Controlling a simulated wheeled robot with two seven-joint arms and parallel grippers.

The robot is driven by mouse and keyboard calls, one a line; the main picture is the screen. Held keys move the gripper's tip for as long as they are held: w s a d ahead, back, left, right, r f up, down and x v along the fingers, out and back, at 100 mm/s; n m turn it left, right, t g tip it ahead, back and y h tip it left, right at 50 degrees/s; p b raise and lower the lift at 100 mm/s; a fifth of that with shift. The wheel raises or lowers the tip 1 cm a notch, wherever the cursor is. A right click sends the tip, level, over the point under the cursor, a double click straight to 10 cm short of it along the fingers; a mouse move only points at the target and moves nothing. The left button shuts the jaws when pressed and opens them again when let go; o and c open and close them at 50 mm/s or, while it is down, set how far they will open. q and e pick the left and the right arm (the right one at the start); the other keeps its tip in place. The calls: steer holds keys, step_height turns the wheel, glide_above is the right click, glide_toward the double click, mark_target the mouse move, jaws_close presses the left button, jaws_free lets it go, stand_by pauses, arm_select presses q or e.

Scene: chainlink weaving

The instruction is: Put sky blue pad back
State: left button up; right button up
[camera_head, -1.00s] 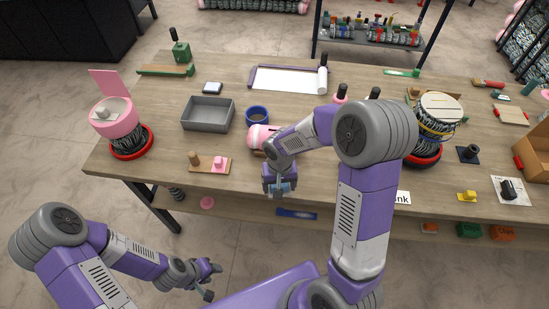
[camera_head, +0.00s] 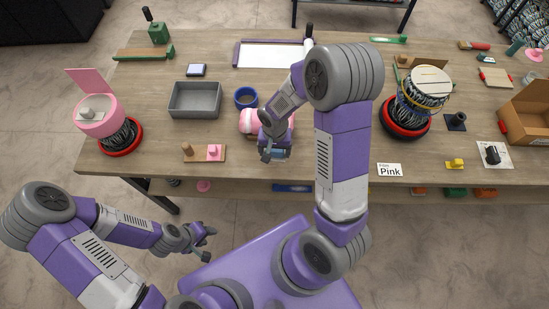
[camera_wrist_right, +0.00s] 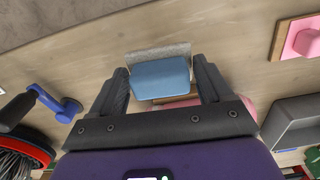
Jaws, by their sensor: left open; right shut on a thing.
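The sky blue pad (camera_wrist_right: 160,78) is between the fingers of my right gripper in the right wrist view. A pale grey rough strip (camera_wrist_right: 157,52) shows along one side of it, and a brown wooden edge (camera_wrist_right: 178,100) shows on the other. In the head view my right gripper (camera_head: 273,155) points down near the table's front edge, just in front of a pink roll (camera_head: 252,121). My arm partly hides the roll. I cannot tell whether the pad touches the table. My left gripper (camera_head: 206,242) is open and empty, off the table in front.
A wooden base with a pink pad (camera_head: 214,151) lies left of my right gripper. Behind are a grey tray (camera_head: 194,99) and a blue cup (camera_head: 246,97). A "Pink" card (camera_head: 390,169) lies to the right. The table's front right has some bare wood.

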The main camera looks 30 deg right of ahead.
mark_target(275, 158)
steer(key=shift+f, duration=2.7)
steer(key=shift+f+b, duration=0.35)
steer(key=shift+b, duration=0.15)
steer(key=o, duration=0.9)
steer(key=shift+r, duration=0.1)
steer(key=shift+r+p, duration=0.1)
steer(key=shift+p, duration=0.2)
steer(key=shift+w+r, duration=0.1)
steer(key=shift+r, duration=0.25)
steer(key=r, duration=0.6)
steer(key=shift+a+r, duration=0.4)
